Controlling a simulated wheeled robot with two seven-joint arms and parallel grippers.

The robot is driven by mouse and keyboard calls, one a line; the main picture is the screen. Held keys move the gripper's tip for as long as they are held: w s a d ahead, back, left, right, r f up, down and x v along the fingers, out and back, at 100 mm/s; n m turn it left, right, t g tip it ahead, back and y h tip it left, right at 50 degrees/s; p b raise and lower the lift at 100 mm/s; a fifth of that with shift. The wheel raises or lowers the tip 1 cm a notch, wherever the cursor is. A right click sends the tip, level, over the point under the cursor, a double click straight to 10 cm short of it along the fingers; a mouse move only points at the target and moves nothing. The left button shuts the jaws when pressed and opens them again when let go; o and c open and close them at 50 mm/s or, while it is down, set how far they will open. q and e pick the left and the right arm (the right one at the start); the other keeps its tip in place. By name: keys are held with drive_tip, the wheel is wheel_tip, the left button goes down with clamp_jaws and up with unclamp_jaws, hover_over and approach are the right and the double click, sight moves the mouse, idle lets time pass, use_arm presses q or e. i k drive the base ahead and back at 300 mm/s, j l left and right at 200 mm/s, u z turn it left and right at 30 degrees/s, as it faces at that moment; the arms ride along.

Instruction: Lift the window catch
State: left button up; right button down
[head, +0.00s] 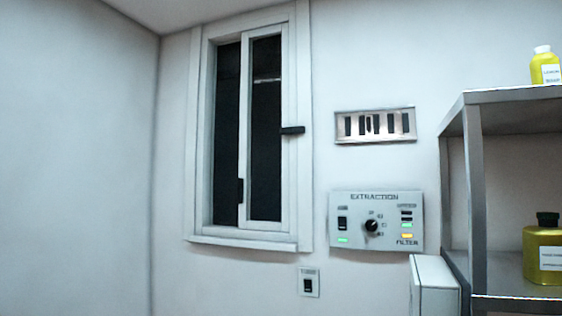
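The window (246,130) is on the wall left of centre in the head view, with a white frame and dark panes. A small black lever, which looks like the window catch (292,130), lies about horizontal across the right side of the frame. A second black piece (240,191), upright like a pull handle, sits low on the middle upright of the window. The window looks shut, but I cannot tell for sure. Neither of my grippers is in view, and nothing touches the catch.
A small wall switch (308,282) is below. A metal shelf unit (455,170) with yellow bottles and a white box (434,287) stand at right.

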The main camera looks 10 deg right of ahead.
sight(294, 130)
drive_tip(key=i+l, duration=0.15)
drive_tip(key=i, duration=0.25)
drive_tip(key=i+l, duration=0.1)
drive_tip(key=i, duration=0.35)
drive_tip(key=i+l+u, duration=0.1)
drive_tip(key=i, duration=0.3)
